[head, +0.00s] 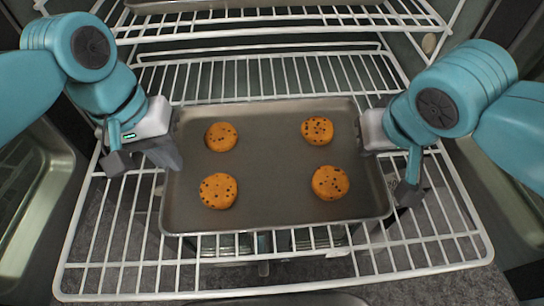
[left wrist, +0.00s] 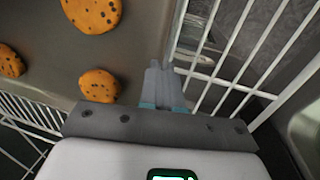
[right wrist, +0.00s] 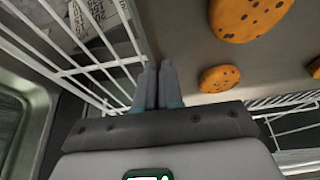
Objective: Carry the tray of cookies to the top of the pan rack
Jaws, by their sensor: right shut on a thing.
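The tray of cookies (head: 270,206) is a grey metal sheet pan in the middle of the head view. Several orange cookies with dark chips (head: 218,190) lie apart on it. It looks level over a white wire shelf; I cannot tell whether it touches the wires. My left gripper (head: 172,157) is at the tray's left edge, its fingers close together on the rim in the left wrist view (left wrist: 163,80). My right gripper (right wrist: 158,80) is shut on the tray's right rim; in the head view its fingertips are mostly hidden.
The white wire pan rack (head: 118,235) surrounds the tray. A higher wire shelf (head: 270,28) holds another metal pan (head: 190,4) at the top of the head view. Metal surfaces (head: 40,190) flank the rack. Items below the wires are partly hidden.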

